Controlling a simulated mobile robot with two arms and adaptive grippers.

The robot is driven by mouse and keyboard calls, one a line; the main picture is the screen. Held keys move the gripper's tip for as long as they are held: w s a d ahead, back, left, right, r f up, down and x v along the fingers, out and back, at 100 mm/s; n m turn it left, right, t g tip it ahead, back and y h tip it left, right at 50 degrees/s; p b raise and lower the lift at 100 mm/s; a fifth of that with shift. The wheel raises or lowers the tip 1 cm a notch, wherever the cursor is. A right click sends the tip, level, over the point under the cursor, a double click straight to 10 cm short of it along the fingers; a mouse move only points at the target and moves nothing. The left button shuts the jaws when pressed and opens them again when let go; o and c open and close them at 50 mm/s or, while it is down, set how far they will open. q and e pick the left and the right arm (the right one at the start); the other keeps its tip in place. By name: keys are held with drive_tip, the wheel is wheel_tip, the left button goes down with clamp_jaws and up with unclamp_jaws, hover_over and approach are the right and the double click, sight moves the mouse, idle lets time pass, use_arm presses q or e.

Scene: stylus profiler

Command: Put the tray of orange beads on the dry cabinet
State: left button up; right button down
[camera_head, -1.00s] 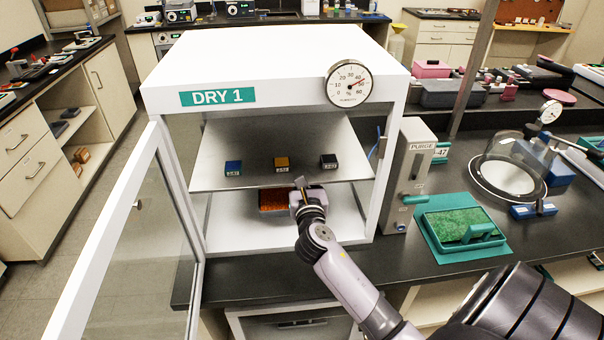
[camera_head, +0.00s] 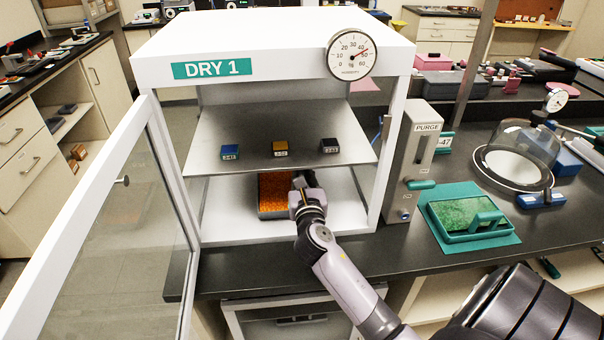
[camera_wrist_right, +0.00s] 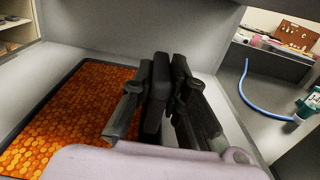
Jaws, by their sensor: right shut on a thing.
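The tray of orange beads (camera_head: 273,215) lies inside the white dry cabinet (camera_head: 350,210), on its floor below the shelf. It also shows in the right wrist view (camera_wrist_right: 55,120). My right gripper (camera_head: 301,182) reaches in through the open front at the tray's right side. In the right wrist view, its fingers (camera_wrist_right: 158,95) are shut on a dark upright grip beside the beads, which appears to be the tray's handle. The cabinet's white top (camera_head: 270,38) is bare. My left gripper is not in view.
The glass door (camera_head: 120,220) stands open to the left. A shelf (camera_head: 220,175) with blue, yellow and black blocks hangs above the tray. To the right are a purge unit (camera_head: 412,160), a green-bead tray (camera_head: 465,215) on a teal mat, and a glass dome (camera_head: 518,155).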

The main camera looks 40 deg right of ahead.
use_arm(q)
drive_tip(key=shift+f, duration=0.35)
use_arm(e)
drive_tip(key=shift+f, duration=0.4)
drive_tip(key=c, duration=1.5)
unclamp_jaws()
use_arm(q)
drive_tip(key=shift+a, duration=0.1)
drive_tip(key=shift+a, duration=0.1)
use_arm(e)
drive_tip(key=shift+f, duration=0.15)
drive_tip(key=shift+s, duration=0.1)
drive_tip(key=v, duration=1.2)
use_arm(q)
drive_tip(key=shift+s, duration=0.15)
